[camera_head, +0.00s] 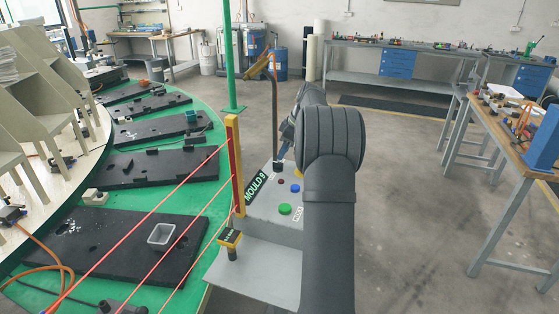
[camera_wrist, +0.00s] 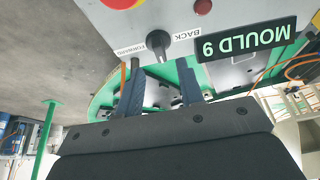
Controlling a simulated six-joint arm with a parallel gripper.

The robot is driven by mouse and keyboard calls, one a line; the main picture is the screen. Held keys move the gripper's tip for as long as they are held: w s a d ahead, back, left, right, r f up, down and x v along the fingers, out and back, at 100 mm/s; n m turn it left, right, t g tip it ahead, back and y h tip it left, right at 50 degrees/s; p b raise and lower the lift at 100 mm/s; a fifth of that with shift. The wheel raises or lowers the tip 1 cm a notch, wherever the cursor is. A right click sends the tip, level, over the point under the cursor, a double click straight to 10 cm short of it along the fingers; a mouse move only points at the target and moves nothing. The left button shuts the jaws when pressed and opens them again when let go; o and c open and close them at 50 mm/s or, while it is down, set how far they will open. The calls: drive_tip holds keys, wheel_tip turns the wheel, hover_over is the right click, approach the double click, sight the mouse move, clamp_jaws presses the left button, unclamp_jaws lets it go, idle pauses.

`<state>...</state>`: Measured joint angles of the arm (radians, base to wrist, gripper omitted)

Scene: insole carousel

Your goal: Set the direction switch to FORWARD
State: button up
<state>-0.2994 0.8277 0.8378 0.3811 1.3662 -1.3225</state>
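The direction switch (camera_wrist: 156,43) is a dark knob on the grey control panel (camera_wrist: 230,75), seen upside down in the wrist view. The FORWARD label (camera_wrist: 130,50) is at its left in that view and the BACK label (camera_wrist: 184,34) at its right. I cannot tell clearly which way the knob points. My gripper (camera_wrist: 160,67) is open, with its two blue-grey fingers apart and nothing between them. The knob appears just beyond the gap between the fingertips; contact cannot be told. In the head view my arm hides the switch and most of my gripper.
The MOULD 9 sign (camera_wrist: 246,40) is beside the switch. A red button (camera_wrist: 202,6) and a red knob on yellow (camera_wrist: 122,3) share the panel. Green (camera_head: 285,209) and blue (camera_head: 295,188) buttons show in the head view. A yellow post (camera_head: 235,165) with red cords stands left.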

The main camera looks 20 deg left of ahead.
sight(278, 163)
drive_tip(key=x, duration=0.5)
clamp_jaws()
